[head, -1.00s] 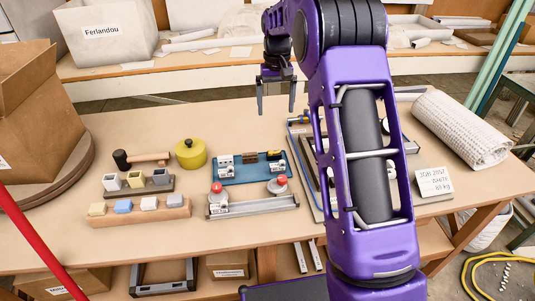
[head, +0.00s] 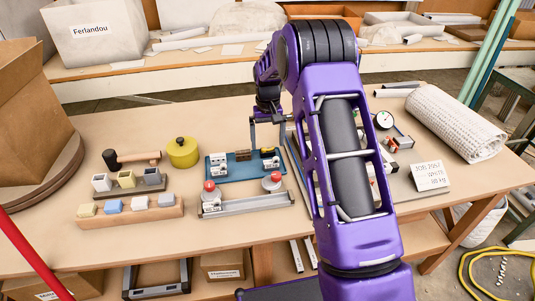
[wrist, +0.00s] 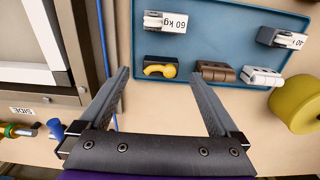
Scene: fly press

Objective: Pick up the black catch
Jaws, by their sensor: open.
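In the head view the catch (head: 268,153) sits at the tray's right end. My gripper (wrist: 160,76) is open and empty, its two fingertips apart to either side of the catch's position in the picture. In the head view my gripper (head: 268,147) hangs over that end of the tray. I cannot tell the exact height left between fingertips and catch.
A grey rail (head: 247,204) with red-topped parts lies in front. Framed equipment stands right, partly behind my arm.

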